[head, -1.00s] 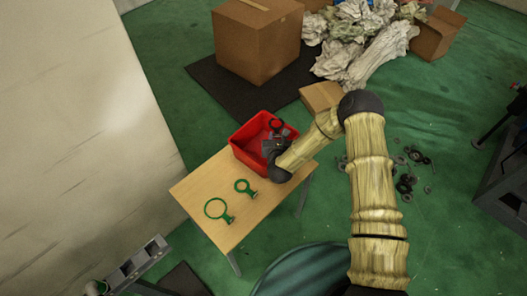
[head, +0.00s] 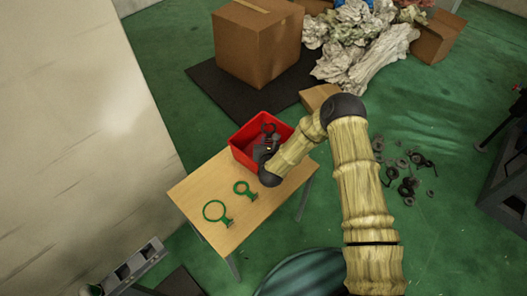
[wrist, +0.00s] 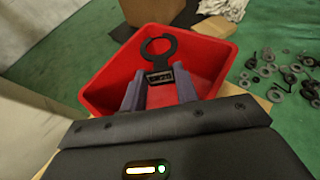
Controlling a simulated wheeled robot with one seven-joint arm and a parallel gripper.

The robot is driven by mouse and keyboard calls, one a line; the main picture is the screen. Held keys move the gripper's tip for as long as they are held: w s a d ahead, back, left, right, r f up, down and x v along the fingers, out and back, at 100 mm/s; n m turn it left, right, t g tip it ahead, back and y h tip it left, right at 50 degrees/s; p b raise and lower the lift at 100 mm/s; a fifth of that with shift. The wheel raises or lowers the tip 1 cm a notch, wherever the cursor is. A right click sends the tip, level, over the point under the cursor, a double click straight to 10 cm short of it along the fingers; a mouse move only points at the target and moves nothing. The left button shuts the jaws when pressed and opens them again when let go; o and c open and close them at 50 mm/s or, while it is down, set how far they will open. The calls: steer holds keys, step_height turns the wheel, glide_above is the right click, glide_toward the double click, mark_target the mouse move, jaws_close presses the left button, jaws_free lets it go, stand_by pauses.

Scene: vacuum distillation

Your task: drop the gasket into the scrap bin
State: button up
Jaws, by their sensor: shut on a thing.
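The gasket is a dark ring with a labelled tab (wrist: 161,42), also showing in the head view (head: 269,128). My gripper (wrist: 160,90) is shut on the tab, with the ring pointing away from me. In the head view my gripper (head: 268,143) is over the red scrap bin (head: 242,146). In the wrist view the ring overlaps the far part of the bin (wrist: 95,90). I cannot tell exactly how high the gasket is above the bin floor. The visible part of the bin looks empty.
The bin is at the far end of a wooden table (head: 205,180). Two green ring-shaped pieces (head: 214,210) (head: 241,188) lie on the nearer part. Cardboard boxes (head: 257,45) and crumpled sheeting (head: 355,55) are behind. Dark rings (head: 408,186) lie scattered on the floor at right.

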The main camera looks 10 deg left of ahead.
step_height(320, 180, down, 2)
steer(key=shift+f+b, duration=0.1)
steer(key=shift+b, duration=0.25)
steer(key=o, duration=1)
steer(key=b+v, duration=0.2)
steer(key=v, duration=1.5)
steer(key=shift+s, duration=0.15)
